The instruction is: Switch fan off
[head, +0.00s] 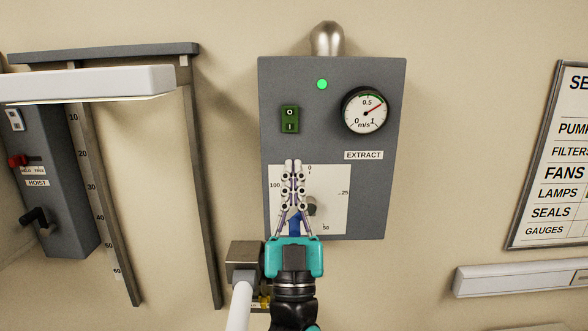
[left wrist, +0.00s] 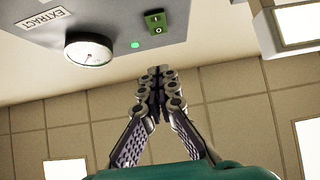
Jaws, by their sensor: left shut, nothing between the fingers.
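A grey extract control box (head: 335,85) hangs on the wall. It carries a green rocker switch (head: 290,119) marked O above and I below, and a lit green lamp (head: 322,84). My left gripper (head: 293,163) is shut and empty, in front of the box's white dial plate and below the switch. In the left wrist view the gripper (left wrist: 156,72) is shut, apart from the switch (left wrist: 155,22) in the picture. The lamp (left wrist: 135,45) is lit there too. My right gripper is not in view.
The white dial plate (head: 335,215), numbered around a knob (head: 311,206), is partly hidden by my gripper. A hoist panel (head: 60,210) with rails stands at left, with a white lamp bar (head: 90,84) before it. A sign (head: 560,150) hangs at right. Bare wall lies between.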

